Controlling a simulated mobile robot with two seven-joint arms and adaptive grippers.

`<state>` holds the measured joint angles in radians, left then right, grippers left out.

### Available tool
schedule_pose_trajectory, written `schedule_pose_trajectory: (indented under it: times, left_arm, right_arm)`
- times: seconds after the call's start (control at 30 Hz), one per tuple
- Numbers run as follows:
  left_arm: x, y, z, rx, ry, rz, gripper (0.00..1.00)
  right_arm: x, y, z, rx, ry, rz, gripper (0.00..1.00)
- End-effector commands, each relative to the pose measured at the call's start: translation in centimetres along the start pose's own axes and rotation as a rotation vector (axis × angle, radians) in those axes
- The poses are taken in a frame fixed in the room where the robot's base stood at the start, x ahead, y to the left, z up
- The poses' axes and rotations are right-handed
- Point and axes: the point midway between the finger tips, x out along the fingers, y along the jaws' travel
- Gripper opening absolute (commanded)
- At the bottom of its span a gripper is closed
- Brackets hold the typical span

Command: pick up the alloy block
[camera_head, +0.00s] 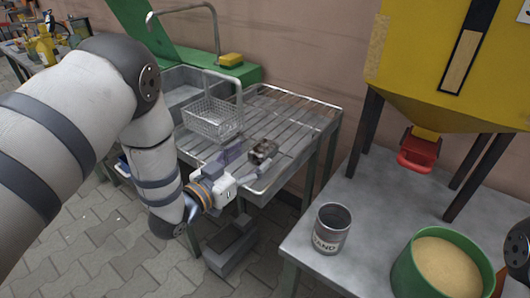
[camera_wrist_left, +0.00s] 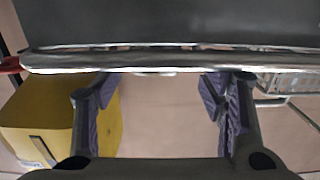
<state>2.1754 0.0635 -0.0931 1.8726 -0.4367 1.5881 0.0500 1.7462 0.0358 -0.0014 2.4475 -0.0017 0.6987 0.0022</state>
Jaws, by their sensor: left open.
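The alloy block (camera_head: 263,149) looks like a small, grey-brown, rough lump. It rests on the slatted metal drainboard (camera_head: 298,112), near its front edge. My left gripper (camera_head: 249,162) is open and empty at that front edge, just short of the block, its fingers pointing towards it. In the left wrist view the two fingers (camera_wrist_left: 160,88) stand wide apart with nothing between them. The metal rim (camera_wrist_left: 150,62) crosses that view, and the block cannot be made out there. My right gripper is not in view.
A wire basket (camera_head: 213,118) stands left of the block, by the sink. A yellow hopper (camera_head: 440,70) is above the right-hand table, which holds a sand can (camera_head: 331,228) and a green tub of sand (camera_head: 440,268). A grey box (camera_head: 231,246) sits below.

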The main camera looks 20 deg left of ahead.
Motion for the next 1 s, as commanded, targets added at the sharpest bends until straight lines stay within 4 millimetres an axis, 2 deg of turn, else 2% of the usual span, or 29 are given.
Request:
schedule_pose_trajectory:
  times: [0.2,0.3,0.53,0.57,0.8,1.0]
  left_arm:
    - [3.9,0.3,-0.3,0.001,0.002,0.001,0.65]
    - [5.2,0.3,-0.2,-0.001,0.000,0.000,0.65]
    - [5.5,0.2,-0.3,-0.001,0.000,-0.001,0.65]
    - [5.5,0.2,-0.3,-0.001,0.000,-0.001,0.60]
    - [5.5,0.2,-0.3,-0.001,0.000,-0.001,0.08]
    - [5.5,0.2,-0.3,0.000,0.000,-0.001,0.08]
  right_arm:
    - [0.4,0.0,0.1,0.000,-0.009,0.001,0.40]
    - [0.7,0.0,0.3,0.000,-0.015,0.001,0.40]
    - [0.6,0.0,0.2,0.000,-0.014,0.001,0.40]
    - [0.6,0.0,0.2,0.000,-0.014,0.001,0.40]
    - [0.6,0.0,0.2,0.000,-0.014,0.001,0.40]
    - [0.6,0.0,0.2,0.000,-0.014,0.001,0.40]
